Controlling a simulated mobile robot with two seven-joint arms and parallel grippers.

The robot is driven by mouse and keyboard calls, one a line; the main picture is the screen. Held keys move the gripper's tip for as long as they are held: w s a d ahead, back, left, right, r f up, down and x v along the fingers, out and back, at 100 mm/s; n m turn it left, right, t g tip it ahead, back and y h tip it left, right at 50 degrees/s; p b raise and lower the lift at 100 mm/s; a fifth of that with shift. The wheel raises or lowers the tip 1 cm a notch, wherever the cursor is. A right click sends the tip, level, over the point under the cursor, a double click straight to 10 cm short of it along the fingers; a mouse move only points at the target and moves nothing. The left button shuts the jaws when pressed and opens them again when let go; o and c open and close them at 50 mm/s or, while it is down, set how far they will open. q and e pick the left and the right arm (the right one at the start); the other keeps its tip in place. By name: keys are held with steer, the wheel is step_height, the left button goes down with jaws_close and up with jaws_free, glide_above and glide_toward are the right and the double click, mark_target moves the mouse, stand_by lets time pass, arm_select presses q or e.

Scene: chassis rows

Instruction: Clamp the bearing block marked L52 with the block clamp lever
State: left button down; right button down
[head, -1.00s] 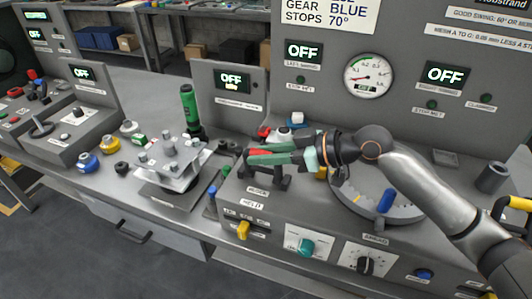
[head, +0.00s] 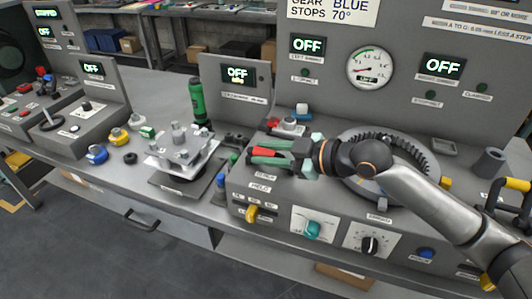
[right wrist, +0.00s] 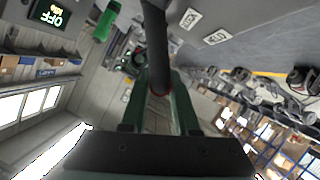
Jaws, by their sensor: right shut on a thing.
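My right gripper (head: 268,156) is over the front left part of the right-hand console, its green fingers pointing left. It is shut on a lever with a red part (head: 264,152), low over the console top. In the right wrist view a dark bar (right wrist: 156,45) runs down between the green fingers (right wrist: 160,85), with a reddish ring at its lower end. The fingers and wrist hide much of the lever and what lies under it. I cannot read an L52 mark on any block. My left gripper is not in view.
A gear ring (head: 425,160) lies right of the gripper, partly behind my arm. A red and white piece (head: 288,126) stands just behind the gripper. A metal fixture (head: 182,150) and a green cylinder (head: 197,101) stand to the left. Knobs (head: 313,229) line the console front.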

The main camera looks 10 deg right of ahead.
steer(key=shift+s+f, duration=0.1)
steer(key=shift+f, duration=0.1)
steer(key=c, duration=1)
jaws_free()
steer(key=o, duration=0.3)
steer(key=shift+r, duration=0.1)
steer(key=shift+d, duration=0.1)
steer(key=v, duration=0.5)
steer(key=shift+s+d, duration=0.1)
steer(key=shift+b+v, duration=0.3)
steer(key=shift+v, duration=0.75)
steer(key=shift+r, duration=0.1)
